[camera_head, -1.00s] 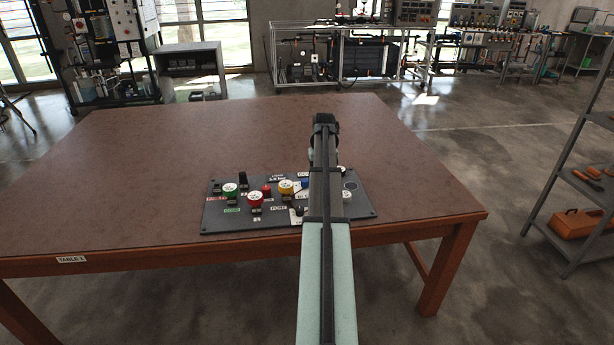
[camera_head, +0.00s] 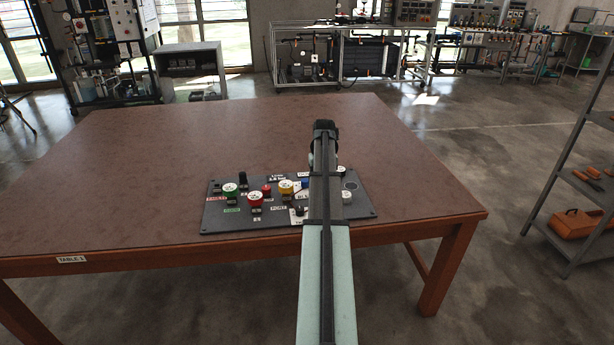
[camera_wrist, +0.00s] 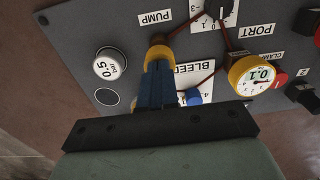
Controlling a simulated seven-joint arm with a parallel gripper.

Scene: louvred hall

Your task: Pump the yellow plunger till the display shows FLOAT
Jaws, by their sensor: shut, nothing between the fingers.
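A grey control panel (camera_head: 222,215) lies on the table. In the wrist view, the yellow plunger (camera_wrist: 158,52) shows below the PUMP label, partly hidden by my gripper. My gripper (camera_wrist: 158,66) is shut and empty, its blue fingers over the plunger. I cannot tell whether the tips touch it. In the head view my arm hides the plunger and the fingers. A dark display (camera_head: 278,177) sits at the panel's back edge; its text is too small to read surely.
The rest of the table (camera_head: 160,150) is clear.

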